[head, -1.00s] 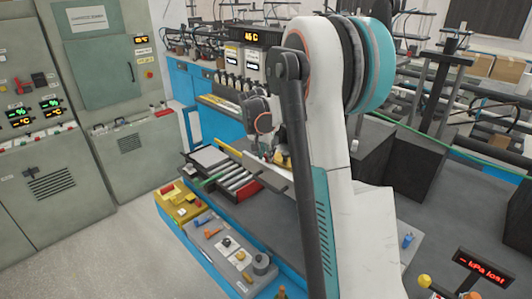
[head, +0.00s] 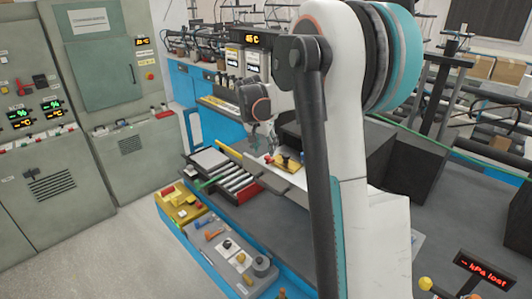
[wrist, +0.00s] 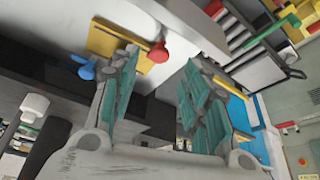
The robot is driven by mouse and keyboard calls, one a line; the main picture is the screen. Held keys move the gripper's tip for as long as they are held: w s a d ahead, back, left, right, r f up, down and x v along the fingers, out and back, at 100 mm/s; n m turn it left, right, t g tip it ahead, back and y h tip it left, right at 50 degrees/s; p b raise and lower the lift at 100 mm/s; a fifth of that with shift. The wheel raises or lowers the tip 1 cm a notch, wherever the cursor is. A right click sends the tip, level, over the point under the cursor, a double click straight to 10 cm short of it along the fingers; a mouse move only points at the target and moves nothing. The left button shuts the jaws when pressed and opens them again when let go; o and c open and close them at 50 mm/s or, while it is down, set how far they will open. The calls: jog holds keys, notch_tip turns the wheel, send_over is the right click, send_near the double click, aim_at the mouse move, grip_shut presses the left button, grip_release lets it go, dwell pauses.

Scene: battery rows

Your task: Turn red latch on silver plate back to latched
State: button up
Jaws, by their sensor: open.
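The pale silver plate (head: 258,169) lies on the grey bench beside the rollers. A yellow piece (head: 290,161) sits on it. The red latch shows as a small red end (head: 268,159) at the yellow piece's left. In the wrist view, the red latch knob (wrist: 158,52) sticks out next to the yellow piece (wrist: 105,40), and a blue knob (wrist: 87,71) shows on the other side. My gripper (head: 263,148) is over the plate's left part, close to the red end. Its teal fingers (wrist: 160,66) are apart, with nothing between them. Contact with the latch is not clear.
A roller track (head: 238,178) lies left of the plate. A grey panel with knobs (head: 232,250) and a yellow box (head: 180,205) stand at the front edge. Dark blocks (head: 405,160) stand to the right, partly behind my arm.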

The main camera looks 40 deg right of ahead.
jog(key=v, duration=0.6)
jog(key=shift+r, duration=0.35)
jog(key=shift+s+a, duration=0.1)
jog(key=shift+a, duration=0.05)
